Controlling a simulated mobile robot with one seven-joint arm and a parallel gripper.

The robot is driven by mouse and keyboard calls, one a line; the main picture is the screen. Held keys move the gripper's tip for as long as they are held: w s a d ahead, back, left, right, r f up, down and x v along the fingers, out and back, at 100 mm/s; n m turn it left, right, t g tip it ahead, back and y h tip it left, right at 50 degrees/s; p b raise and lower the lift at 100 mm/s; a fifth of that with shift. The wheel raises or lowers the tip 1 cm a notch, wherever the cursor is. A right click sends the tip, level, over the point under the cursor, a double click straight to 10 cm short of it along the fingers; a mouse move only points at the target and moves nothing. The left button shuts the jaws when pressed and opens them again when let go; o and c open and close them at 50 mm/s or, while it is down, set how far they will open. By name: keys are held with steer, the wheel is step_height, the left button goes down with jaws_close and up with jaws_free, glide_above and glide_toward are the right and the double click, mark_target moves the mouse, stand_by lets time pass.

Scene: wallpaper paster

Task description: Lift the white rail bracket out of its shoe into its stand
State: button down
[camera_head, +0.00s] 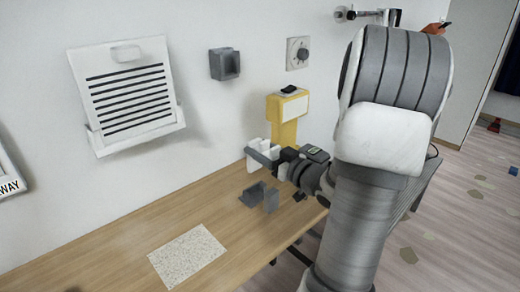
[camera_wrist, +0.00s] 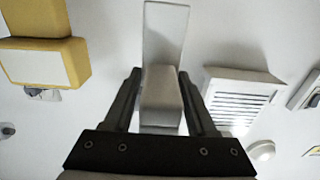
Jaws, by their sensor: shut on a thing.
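The white rail bracket (camera_wrist: 164,32) is between the two dark fingers of my gripper (camera_wrist: 160,98) in the wrist view. It has a flat plate and a thicker block. In the head view my gripper (camera_head: 264,158) is shut on the bracket (camera_head: 254,163), above the table and near the wall. A grey upright-sided holder (camera_head: 252,196) stands on the table just below the gripper; it looks like the stand. A dark grey open holder (camera_head: 224,64) on the wall looks like the shoe and appears empty. I cannot tell whether the bracket touches the holder below.
A yellow post with a white panel (camera_head: 284,120) stands behind the gripper. A white louvred panel (camera_head: 128,95) hangs on the wall at left. A speckled sheet (camera_head: 187,256) lies flat on the wooden table (camera_head: 130,245). The table between sheet and wall is clear.

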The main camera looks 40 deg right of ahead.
mark_target(257, 166)
steer(key=shift+f+b, duration=2.25)
steer(key=shift+f, duration=0.65)
steer(key=shift+f+b, duration=1.2)
steer(key=shift+f, duration=0.4)
steer(key=shift+r, duration=0.15)
steer(key=shift+r+p, duration=1.15)
steer(key=shift+r, duration=0.05)
steer(key=shift+f+b, duration=1.05)
steer(key=shift+f, duration=0.25)
steer(key=shift+c, duration=0.6)
jaws_free()
steer(key=shift+s, duration=0.1)
